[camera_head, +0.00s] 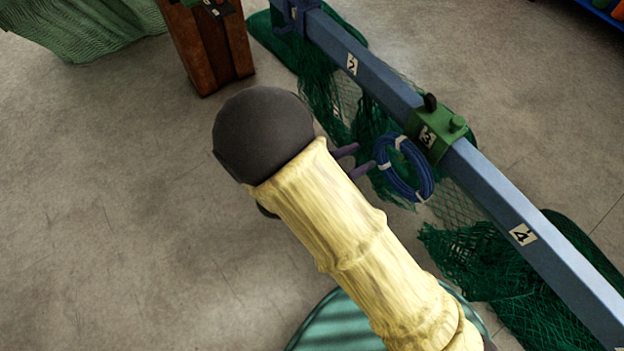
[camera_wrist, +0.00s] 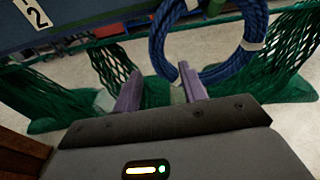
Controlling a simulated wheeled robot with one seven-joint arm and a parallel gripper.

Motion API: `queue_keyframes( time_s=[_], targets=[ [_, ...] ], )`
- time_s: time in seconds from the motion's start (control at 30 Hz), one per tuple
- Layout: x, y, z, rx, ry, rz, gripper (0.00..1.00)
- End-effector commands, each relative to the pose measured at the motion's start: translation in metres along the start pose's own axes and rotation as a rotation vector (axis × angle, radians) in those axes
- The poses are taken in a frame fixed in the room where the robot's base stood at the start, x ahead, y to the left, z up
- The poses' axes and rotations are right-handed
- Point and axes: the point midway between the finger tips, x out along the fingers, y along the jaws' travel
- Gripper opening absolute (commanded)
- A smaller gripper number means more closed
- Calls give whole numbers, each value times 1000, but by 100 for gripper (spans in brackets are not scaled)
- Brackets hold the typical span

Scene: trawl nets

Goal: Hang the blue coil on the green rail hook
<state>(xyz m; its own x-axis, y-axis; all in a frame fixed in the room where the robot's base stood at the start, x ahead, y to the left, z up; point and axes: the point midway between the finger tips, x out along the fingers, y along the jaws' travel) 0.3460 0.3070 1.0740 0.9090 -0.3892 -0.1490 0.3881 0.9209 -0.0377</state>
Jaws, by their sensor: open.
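The blue coil (camera_head: 427,181) is a ring of blue cord with white ties. It hangs beside the green rail hook (camera_head: 432,133), which is mounted on the blue rail at label 3. The coil's upper edge meets the hook's near side, but how it sits on the hook's prong is hidden. My gripper (camera_head: 355,161) is open, its two purple fingers pointing toward the coil from the left. In the wrist view the coil (camera_wrist: 252,45) is ahead and to the right, and the right finger of my gripper (camera_wrist: 159,88) overlaps its lower left edge.
The blue rail (camera_head: 490,195) runs diagonally, with labels 2 and 4 and green nets (camera_head: 465,262) hanging beneath it. A brown wooden post (camera_head: 222,55) stands at upper left. The concrete floor at left is clear.

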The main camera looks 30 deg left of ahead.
Motion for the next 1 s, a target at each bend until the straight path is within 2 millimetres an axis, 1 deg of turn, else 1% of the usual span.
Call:
queue_keyframes(
  time_s=[0.03,0.1,0.4,0.53,0.6,0.7,1.0],
  targets=[
    [-11,1,-3,1,1,5,42],
    [-26,1,-3,3,1,5,42],
    [-86,1,-3,2,1,5,42],
    [-108,1,-2,1,1,3,42],
    [-116,1,-2,0,0,2,42],
    [-123,0,-1,-1,0,0,42],
    [-124,0,0,-1,-1,-1,42]
  ],
)
